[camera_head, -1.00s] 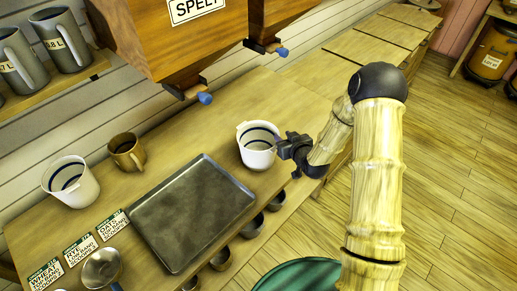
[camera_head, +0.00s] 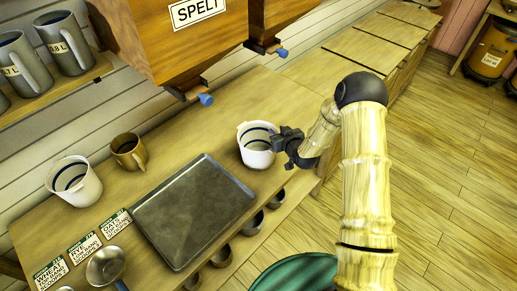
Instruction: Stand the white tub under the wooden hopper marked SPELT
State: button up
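A white tub (camera_head: 256,153) with a dark band inside stands upright near the front edge of the wooden counter, right of the dark tray. My gripper (camera_head: 276,147) is at the tub's right wall, seemingly touching it; its fingers are too dark and small to show whether they grip. A second white tub (camera_head: 85,188) stands at the counter's left. The wooden hopper (camera_head: 160,45) bears a SPELT label (camera_head: 197,11). Its blue-tipped spout (camera_head: 205,99) hangs over the back of the counter, up and left of the tub near my gripper.
The dark tray (camera_head: 193,210) covers the counter's front middle. A brown mug (camera_head: 128,152), a metal scoop (camera_head: 104,266) and grain cards (camera_head: 83,246) lie left. Another hopper spout (camera_head: 281,53) hangs right. Bare counter lies below the SPELT spout.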

grip_shut()
notch_tip(320, 180, up, 10)
jog(key=b, duration=0.2)
dwell(0.6)
dwell(0.4)
